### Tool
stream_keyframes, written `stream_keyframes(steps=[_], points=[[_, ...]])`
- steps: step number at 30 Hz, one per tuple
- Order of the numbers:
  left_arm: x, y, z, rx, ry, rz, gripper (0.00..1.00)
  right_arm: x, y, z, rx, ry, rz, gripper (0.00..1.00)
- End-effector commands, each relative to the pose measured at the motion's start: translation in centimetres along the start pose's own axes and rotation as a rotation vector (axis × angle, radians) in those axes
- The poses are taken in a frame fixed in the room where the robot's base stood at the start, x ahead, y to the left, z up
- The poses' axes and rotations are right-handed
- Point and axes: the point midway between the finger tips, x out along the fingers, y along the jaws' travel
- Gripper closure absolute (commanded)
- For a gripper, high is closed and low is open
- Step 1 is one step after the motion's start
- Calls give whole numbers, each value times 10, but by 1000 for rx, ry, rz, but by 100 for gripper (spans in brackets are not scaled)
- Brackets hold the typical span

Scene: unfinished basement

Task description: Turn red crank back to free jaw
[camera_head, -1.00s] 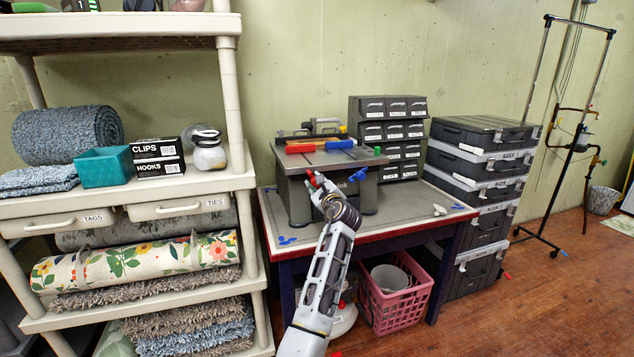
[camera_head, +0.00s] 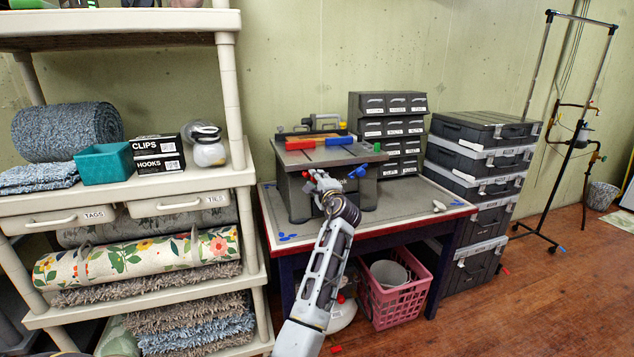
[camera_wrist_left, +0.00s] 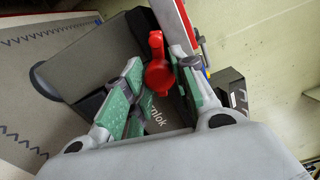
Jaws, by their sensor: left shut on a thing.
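The red crank (camera_wrist_left: 158,66) shows between my left gripper's green fingers in the wrist view. My left gripper (camera_head: 318,179) is at the front of the vise, shut on this crank; in the head view the fingers mostly hide it. A blue crank (camera_head: 358,171) sits to the right at the front. The jaw gap is hard to make out. My right gripper is not in view.
The table (camera_head: 420,208) has bare room right of the vise, with small blue pieces near its edges. Drawer units (camera_head: 391,130) stand behind. Stacked grey cases (camera_head: 478,160) are on the right, a cream shelf (camera_head: 190,181) on the left, a pink basket (camera_head: 396,302) below.

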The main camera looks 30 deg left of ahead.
Motion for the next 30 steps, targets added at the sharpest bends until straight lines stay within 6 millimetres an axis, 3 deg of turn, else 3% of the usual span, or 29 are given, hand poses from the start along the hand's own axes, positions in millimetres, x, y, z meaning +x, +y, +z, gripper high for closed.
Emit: stream_keyframes(steps=[16,30], points=[[0,4,-1,-405,-1,5,97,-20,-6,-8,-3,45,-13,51],[0,2,-1,-521,-1,6,97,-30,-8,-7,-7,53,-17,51]])
